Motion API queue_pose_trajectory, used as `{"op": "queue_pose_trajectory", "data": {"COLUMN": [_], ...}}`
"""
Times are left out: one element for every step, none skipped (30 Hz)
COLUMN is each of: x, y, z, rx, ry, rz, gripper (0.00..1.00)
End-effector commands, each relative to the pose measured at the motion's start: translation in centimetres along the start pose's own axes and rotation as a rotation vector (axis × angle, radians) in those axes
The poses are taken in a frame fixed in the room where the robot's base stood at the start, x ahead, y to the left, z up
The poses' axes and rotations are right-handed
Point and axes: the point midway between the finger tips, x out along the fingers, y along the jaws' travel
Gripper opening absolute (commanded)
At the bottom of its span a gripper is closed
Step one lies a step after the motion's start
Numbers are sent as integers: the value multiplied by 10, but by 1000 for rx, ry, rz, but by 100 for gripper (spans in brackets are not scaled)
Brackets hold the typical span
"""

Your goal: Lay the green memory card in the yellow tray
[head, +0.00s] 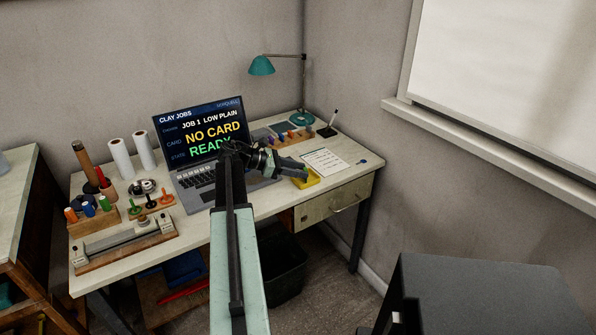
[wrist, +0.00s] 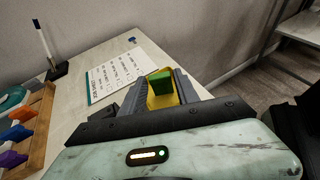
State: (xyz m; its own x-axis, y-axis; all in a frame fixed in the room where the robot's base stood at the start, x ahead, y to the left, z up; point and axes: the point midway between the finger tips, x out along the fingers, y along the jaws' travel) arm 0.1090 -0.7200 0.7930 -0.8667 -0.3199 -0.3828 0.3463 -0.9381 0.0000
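The green memory card (wrist: 161,81) shows between the two fingers of my gripper (wrist: 162,80) in the wrist view. It fills the gap, and the fingers look shut on it. The yellow tray (wrist: 162,101) shows behind and around the card, partly hidden by the fingers. In the head view, the yellow tray (head: 308,181) lies near the front right edge of the desk. My gripper (head: 300,171) is over it there, and the fingers cover part of it. I cannot tell whether the card touches the tray floor.
A laptop (head: 200,135) reading "NO CARD" stands left of my gripper. A printed sheet (head: 326,162) lies right behind the tray. A wooden rack with coloured pieces (wrist: 36,128) and a pen in a stand (wrist: 55,70) are farther back. The lamp (head: 262,66) rises behind.

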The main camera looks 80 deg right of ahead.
Motion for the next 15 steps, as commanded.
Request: {"op": "queue_pose_trajectory", "data": {"x": [0, 0, 0, 0, 0, 0, -1, -1, -1, -1, -2, -4, -8, -13, -21], "y": [0, 0, 0, 0, 0, 0, 0, 0, 0, 0, 0, 0, 0, 1, 1], "z": [0, 0, 0, 0, 0, 0, 0, 0, 0, 1, 3, 6, 5, 6, 7], "rx": [0, 0, 0, 0, 0, 0, 0, 0, 0, 0, 0, 0, -1, -1, -2], "ry": [0, 0, 0, 0, 0, 0, 0, 0, 0, 0, 0, 0, 0, 0, 0], "rz": [0, 0, 0, 0, 0, 0, 1, 1, 1, 1, 1, 1, 2, 3, 4], "gripper": [52, 52, 52, 52, 52, 52, 52, 52, 52, 52, 52, 52, 52, 52, 52]}}
